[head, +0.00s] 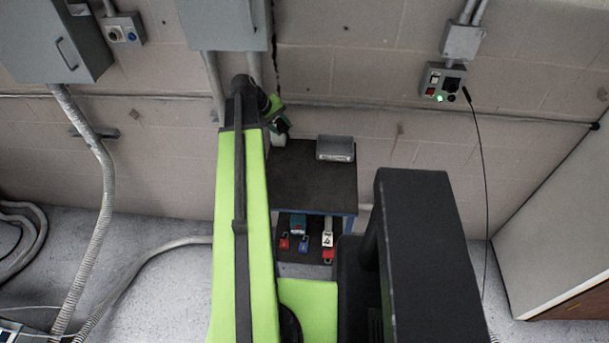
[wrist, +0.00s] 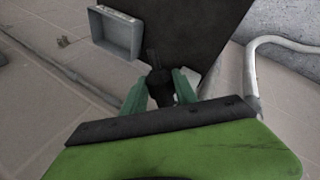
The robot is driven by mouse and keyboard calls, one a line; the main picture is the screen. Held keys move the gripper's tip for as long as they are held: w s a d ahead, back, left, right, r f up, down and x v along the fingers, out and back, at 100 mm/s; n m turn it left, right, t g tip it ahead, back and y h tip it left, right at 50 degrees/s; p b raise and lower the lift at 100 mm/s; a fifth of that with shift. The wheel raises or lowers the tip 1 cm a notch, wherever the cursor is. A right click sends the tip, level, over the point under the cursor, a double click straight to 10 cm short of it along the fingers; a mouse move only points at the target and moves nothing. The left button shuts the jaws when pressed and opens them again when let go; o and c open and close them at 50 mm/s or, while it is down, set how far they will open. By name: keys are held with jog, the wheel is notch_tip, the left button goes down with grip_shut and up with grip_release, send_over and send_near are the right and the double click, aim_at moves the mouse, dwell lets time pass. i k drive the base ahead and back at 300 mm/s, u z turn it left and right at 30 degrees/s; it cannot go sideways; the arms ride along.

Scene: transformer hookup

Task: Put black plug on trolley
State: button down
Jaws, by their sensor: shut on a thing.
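The trolley (head: 312,187) stands against the wall with a flat black top, which also shows in the wrist view (wrist: 205,28). My gripper (wrist: 160,88) has green fingers shut on the black plug (wrist: 159,82). In the wrist view the plug's narrow end overlaps the near part of the black top. I cannot tell whether it touches the top or is above it. In the head view my gripper (head: 281,124) is at the trolley's back left corner, partly hidden by my arm, and the plug cannot be made out there.
A grey open box (head: 335,149) sits at the back right of the trolley top. Red and blue padlocks (head: 304,243) and other small items are on the shelf below. The rest of the top looks bare. A black cable (head: 483,165) hangs from a wall box (head: 445,82) at right.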

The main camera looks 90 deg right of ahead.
aim_at(311, 173)
jog(key=z, duration=0.85)
jog(key=i, duration=0.6)
jog(key=u, duration=0.05)
jog(key=k, duration=0.6)
jog(key=u, duration=0.05)
